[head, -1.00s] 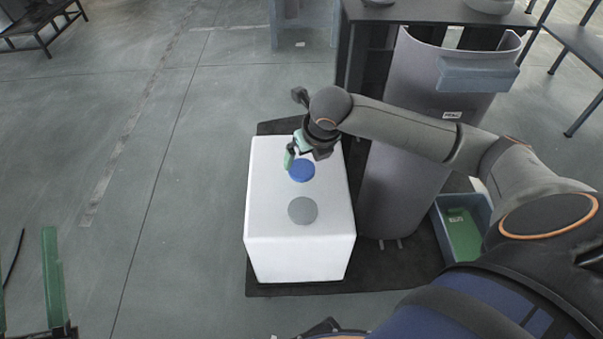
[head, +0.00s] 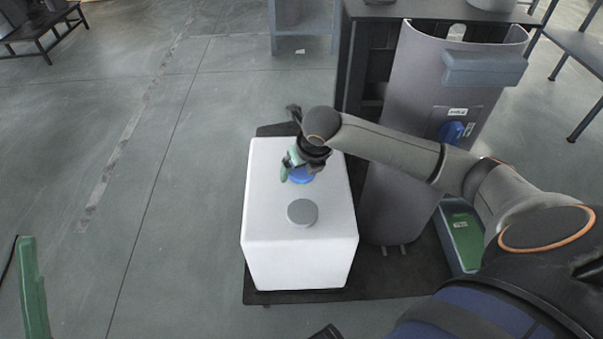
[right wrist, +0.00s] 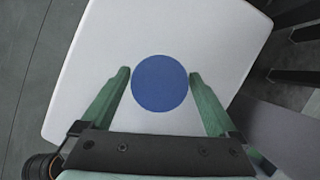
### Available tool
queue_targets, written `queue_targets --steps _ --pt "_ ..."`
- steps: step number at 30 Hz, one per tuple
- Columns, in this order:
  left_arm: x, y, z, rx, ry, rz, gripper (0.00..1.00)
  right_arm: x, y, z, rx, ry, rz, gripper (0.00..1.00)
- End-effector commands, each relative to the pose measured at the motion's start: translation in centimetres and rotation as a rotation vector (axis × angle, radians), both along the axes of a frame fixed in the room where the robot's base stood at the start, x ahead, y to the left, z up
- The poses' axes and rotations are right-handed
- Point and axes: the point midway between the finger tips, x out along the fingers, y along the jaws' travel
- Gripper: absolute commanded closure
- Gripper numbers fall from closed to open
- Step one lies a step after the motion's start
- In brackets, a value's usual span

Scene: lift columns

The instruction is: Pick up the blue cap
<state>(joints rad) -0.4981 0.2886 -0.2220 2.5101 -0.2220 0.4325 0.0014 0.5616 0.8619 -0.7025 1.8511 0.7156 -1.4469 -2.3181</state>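The blue cap (head: 301,177) lies on top of the white block (head: 270,235), partly hidden by my right gripper in the head view. In the right wrist view, the cap (right wrist: 160,83) shows as a full blue disc between the two green fingertips of my right gripper (right wrist: 158,73). The fingers stand apart, one on each side, with the cap near both tips; I cannot tell if they touch it. My right gripper (head: 293,167) points down over the cap. One green finger of my left gripper (head: 33,290) shows at the lower left edge.
A grey disc (head: 302,212) lies on the block, nearer to me than the cap. A tall grey curved panel (head: 410,130) with a blue knob (head: 451,131) stands right of the block.

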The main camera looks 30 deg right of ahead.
Motion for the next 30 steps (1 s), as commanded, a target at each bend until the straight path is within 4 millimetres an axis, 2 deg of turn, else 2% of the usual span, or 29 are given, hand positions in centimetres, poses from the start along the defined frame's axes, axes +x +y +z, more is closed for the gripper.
queue_targets --steps 2,18,26,30 --pt "0.0 0.0 0.0 0.0 0.0 0.0 0.5 0.0 0.0 0.0 0.0 0.0 0.0 0.16" --pt "0.0 0.0 0.0 0.001 0.0 0.001 0.5 0.0 0.0 0.0 0.0 -0.001 0.0 0.74" --pt "0.0 0.0 0.1 0.001 0.0 0.001 0.5 0.0 0.0 0.2 0.0 -0.001 0.0 0.74" --pt "0.0 0.0 0.7 0.004 -0.002 0.002 0.5 0.0 0.0 1.1 -0.001 -0.002 0.0 0.74"
